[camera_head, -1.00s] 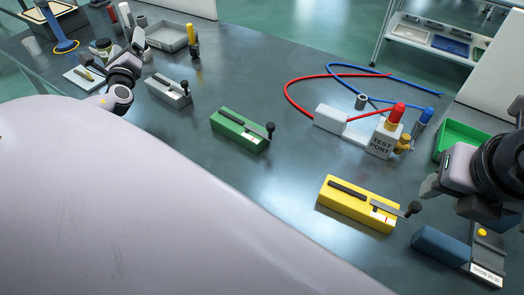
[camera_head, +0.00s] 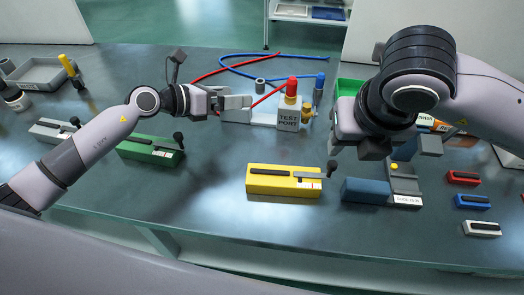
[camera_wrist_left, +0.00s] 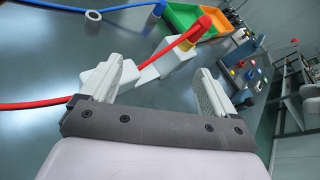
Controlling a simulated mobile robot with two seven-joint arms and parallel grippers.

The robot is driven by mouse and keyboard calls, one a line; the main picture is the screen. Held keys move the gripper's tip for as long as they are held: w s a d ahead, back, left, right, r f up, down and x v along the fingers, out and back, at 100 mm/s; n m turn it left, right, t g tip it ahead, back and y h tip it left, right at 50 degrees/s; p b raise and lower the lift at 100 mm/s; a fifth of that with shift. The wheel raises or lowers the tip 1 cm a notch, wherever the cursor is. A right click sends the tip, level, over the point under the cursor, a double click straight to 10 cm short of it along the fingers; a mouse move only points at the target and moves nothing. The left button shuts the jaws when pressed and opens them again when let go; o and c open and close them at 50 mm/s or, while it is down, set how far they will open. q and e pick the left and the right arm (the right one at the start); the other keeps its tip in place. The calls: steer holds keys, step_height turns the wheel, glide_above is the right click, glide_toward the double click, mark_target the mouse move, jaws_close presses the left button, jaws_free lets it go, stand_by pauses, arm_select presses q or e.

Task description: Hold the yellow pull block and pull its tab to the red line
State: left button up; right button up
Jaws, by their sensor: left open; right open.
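The yellow pull block (camera_head: 270,187) lies on the table in the middle of the head view. A grey tab with a black knob (camera_head: 332,167) sticks out at its right end, beside a white label with a red line (camera_head: 314,184). My left gripper (camera_head: 240,102) is open and empty, above and behind the yellow block, near the test port. Its two spread fingers show in the left wrist view (camera_wrist_left: 155,92). My right gripper (camera_head: 402,148) is open, right of the yellow block and above the blue-grey fixture. Neither gripper touches the yellow block.
The test port box (camera_head: 288,118) with red and blue cables stands behind the yellow block. A green pull block (camera_head: 145,150) lies to its left. A blue block with a grey fixture (camera_head: 367,190) lies close on its right. Red, blue and white small blocks (camera_head: 472,201) lie far right.

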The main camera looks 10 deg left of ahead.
arm_select(q)
steer(key=s+d+m+g+y, duration=0.1)
steer(key=s+d+m+g, duration=0.25)
steer(key=d, duration=0.25)
steer(key=s+d+m+g+y, duration=0.1)
steer(key=s+d+m+g, duration=0.25)
steer(key=d, duration=0.25)
steer(key=m+g+y, duration=0.2)
steer(key=m+y, duration=0.2)
steer(key=y, duration=0.3)
glide_above(263, 174)
steer(key=shift+w+d+f, duration=0.45)
steer(key=shift+f, duration=0.1)
steer(key=shift+s+a+f+y, duration=0.1)
steer(key=shift+s+a+y, duration=0.3)
steer(key=shift+y, duration=0.2)
steer(key=shift+f+g, duration=0.25)
steer(key=shift+g, duration=0.05)
step_height(263, 174, down, 7)
steer(key=shift+r, duration=0.2)
